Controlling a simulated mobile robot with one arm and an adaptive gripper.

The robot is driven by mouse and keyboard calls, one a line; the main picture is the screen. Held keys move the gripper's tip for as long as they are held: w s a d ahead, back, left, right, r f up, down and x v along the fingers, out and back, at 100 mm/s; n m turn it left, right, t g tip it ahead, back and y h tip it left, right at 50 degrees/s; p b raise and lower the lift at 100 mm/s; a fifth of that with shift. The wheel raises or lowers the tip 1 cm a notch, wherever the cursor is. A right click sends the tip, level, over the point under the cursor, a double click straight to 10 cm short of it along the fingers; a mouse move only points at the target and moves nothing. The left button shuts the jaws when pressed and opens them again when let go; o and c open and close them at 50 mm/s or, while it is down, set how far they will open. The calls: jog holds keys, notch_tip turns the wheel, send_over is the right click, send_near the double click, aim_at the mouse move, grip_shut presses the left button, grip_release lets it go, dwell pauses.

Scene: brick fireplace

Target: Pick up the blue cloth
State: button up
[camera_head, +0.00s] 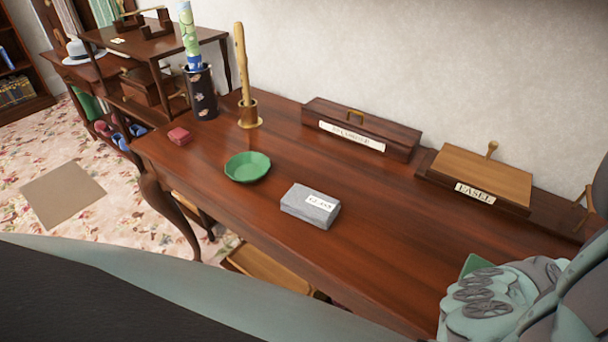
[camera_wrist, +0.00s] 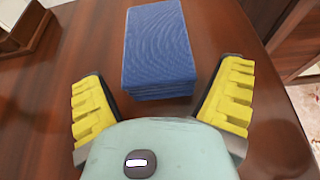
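The blue cloth (camera_wrist: 158,45) shows in the wrist view as a folded, thick rectangular stack on the brown wooden table (camera_wrist: 60,110). My gripper (camera_wrist: 162,80) is open, with one yellow-padded finger to the left and one to the right. The near end of the cloth lies about level with the fingertips, between them in the picture. I cannot tell whether either finger touches it; gaps show on both sides. In the head view I cannot make out the blue cloth; my arm (camera_head: 500,300) fills the lower right corner.
The table (camera_head: 390,230) also bears a grey labelled block (camera_head: 302,208), a green dish (camera_head: 247,167), a small red block (camera_head: 179,136), a labelled wooden box (camera_head: 385,138) and a wooden easel box (camera_head: 480,180). A dark vase (camera_head: 203,95) stands at the back left. Bare table surrounds the grey block.

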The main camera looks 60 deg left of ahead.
jog(key=c, duration=1)
jog(key=shift+r, duration=0.1)
